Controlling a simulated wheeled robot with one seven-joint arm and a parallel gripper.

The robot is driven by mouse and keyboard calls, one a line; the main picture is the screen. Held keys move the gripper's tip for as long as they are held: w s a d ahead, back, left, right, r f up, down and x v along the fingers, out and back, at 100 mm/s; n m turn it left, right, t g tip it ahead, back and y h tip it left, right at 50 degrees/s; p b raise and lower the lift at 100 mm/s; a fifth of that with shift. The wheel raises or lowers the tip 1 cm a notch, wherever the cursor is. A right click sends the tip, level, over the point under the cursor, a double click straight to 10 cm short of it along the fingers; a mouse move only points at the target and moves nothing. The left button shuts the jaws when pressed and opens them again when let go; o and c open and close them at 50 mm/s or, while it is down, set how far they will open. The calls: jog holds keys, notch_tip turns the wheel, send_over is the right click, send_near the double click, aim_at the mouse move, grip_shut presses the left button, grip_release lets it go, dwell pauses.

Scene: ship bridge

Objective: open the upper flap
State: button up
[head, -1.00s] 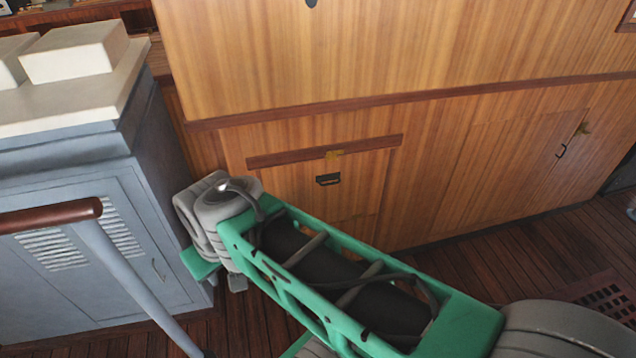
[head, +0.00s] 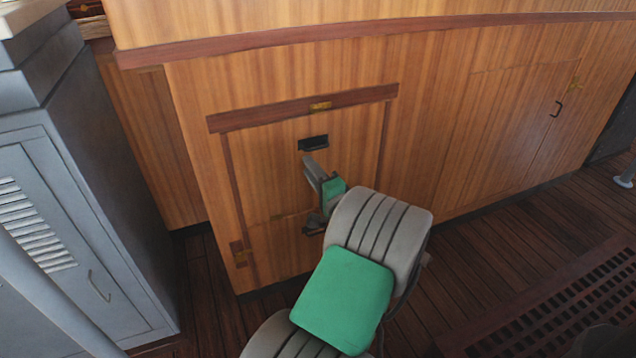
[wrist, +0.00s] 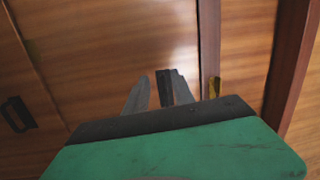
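The upper flap (head: 275,165) is a wooden panel in the cabinet front, flush with the surrounding wood as far as I can see. My gripper (head: 313,168) reaches the flap just below this handle. In the wrist view my gripper (wrist: 159,92) is open, with the handle (wrist: 166,88) showing between its grey fingers. I cannot tell whether they touch it. My wrist hides part of the flap's lower right.
A lower panel (head: 285,250) has its own handle, partly hidden behind my gripper in the head view but clear in the wrist view (wrist: 18,114). A grey metal cabinet (head: 85,230) stands at left. A floor grating (head: 570,310) lies at lower right.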

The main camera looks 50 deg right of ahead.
aim_at(316, 149)
jog(key=s+d+m+h, duration=0.2)
jog(key=s+d+h, duration=0.1)
jog(key=s, duration=0.1)
jog(key=x, duration=0.5)
jog(key=f+x, duration=0.1)
jog(key=x, duration=0.1)
jog(key=shift+w+r, duration=0.15)
jog(key=shift+w, duration=0.3)
jog(key=shift+c, duration=0.2)
grip_shut()
dwell(0.3)
